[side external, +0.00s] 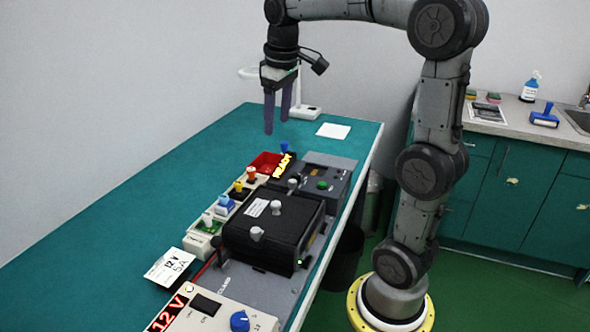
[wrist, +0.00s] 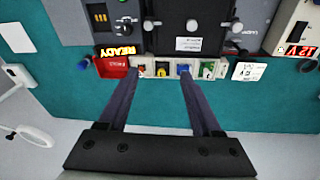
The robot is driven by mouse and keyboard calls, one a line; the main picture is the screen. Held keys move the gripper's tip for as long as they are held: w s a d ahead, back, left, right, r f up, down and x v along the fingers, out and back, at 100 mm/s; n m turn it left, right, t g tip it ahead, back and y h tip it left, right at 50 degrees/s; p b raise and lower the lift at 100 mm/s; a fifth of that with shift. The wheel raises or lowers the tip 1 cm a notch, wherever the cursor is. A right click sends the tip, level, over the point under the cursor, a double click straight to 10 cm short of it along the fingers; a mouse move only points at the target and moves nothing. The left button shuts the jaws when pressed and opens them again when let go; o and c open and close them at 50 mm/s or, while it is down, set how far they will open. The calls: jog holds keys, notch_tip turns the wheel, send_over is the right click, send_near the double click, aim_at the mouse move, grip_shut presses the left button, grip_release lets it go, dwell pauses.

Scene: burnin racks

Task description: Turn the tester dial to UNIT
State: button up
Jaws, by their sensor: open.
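The tester (side external: 325,183) is a dark grey box at the far end of the row of equipment, with a yellow lit READY display (side external: 283,166) and a green button (side external: 322,185). In the wrist view my gripper's fingers (wrist: 160,72) are spread wide, right of the blue knob.
A black lidded fixture (side external: 270,222) with pale knobs stands beside the tester. A red bin (side external: 265,162) and several small coloured-knob blocks line its left. A 12 V supply (side external: 205,305) with a blue knob is nearest. The teal bench (side external: 110,220) is clear at left.

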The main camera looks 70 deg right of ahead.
aim_at(295, 173)
jog(key=d+f+m+g, duration=0.2)
jog(key=d+f, duration=0.4)
jog(key=d, duration=0.4)
jog(key=shift+y, duration=0.3)
jog(key=f, duration=0.9)
jog(key=d+f, duration=0.1)
jog(key=f, duration=0.4)
jog(key=shift+w, duration=0.2)
grip_shut()
